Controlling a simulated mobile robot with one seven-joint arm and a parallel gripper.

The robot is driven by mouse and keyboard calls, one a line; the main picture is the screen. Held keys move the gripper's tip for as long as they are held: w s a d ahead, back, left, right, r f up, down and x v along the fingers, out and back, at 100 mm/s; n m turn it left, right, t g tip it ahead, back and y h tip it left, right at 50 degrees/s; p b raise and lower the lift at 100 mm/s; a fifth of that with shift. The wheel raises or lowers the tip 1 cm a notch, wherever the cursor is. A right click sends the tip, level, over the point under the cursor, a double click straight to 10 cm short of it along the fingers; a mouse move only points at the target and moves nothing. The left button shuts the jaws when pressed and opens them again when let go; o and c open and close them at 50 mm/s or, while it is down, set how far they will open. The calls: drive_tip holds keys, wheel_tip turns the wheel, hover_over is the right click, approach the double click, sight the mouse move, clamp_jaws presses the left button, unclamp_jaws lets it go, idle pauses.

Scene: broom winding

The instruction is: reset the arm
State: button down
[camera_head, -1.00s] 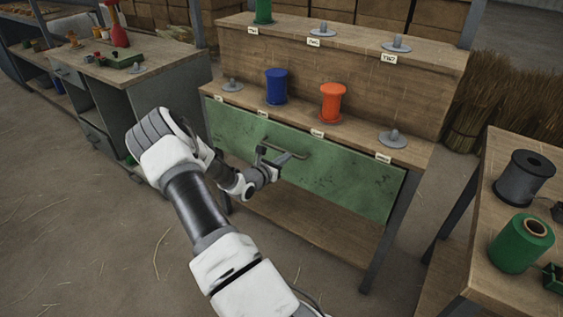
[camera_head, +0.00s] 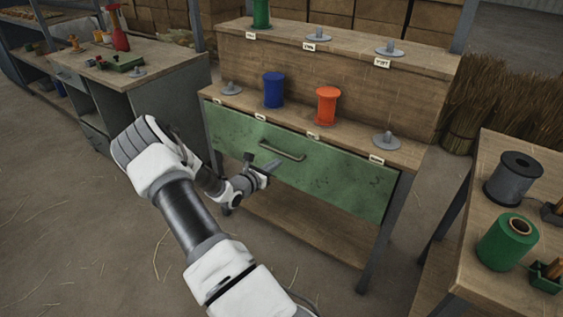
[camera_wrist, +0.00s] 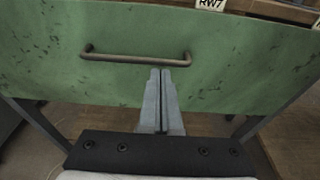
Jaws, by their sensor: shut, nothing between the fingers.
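My gripper (camera_head: 262,171) is in front of the green drawer front (camera_head: 335,178) of the wooden shelf bench, below and apart from its metal handle (camera_head: 282,150). In the wrist view my gripper (camera_wrist: 160,75) has its two fingers together, with nothing between them. There the fingertips appear just under the right part of the handle (camera_wrist: 135,58). My arm (camera_head: 190,208) is bent, reaching up from the bottom of the head view. The drawer looks shut.
A blue spool (camera_head: 274,90) and an orange spool (camera_head: 327,105) stand on the lower shelf, with a green spool (camera_head: 261,14) above. At right, a table (camera_head: 500,278) holds a grey spool (camera_head: 513,178) and another green spool (camera_head: 507,242). A cluttered workbench (camera_head: 150,72) stands at left.

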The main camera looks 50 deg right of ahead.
drive_tip(key=p+v, duration=0.1)
drive_tip(key=v, duration=0.8)
drive_tip(key=shift+a+p, duration=0.3)
drive_tip(key=shift+a, duration=0.15)
drive_tip(key=shift+r, duration=0.1)
drive_tip(key=s+a+r+m+g+y, duration=0.2)
drive_tip(key=s+a+r+m+y, duration=0.1)
drive_tip(key=a+r+m, duration=0.35)
drive_tip(key=s+a+r+m+g+y, duration=0.1)
drive_tip(key=s+a+r+m+y, duration=0.2)
drive_tip(key=a+r+m, duration=0.4)
drive_tip(key=s+a+r+m+t+y, duration=0.25)
drive_tip(key=s+a+r, duration=0.2)
drive_tip(key=a, duration=0.35)
drive_tip(key=s+a+r+m+t+y, duration=0.1)
drive_tip(key=s+a+r+t+y, duration=0.15)
drive_tip(key=a+r+y, duration=0.35)
drive_tip(key=s+a+r+m+t+y, duration=0.15)
drive_tip(key=s+a+r, duration=0.25)
drive_tip(key=a, duration=0.5)
wheel_tip(320, 180, up, 15)
drive_tip(key=p, duration=1.4)
drive_tip(key=shift+t+p, duration=0.35)
drive_tip(key=shift+t, duration=0.1)
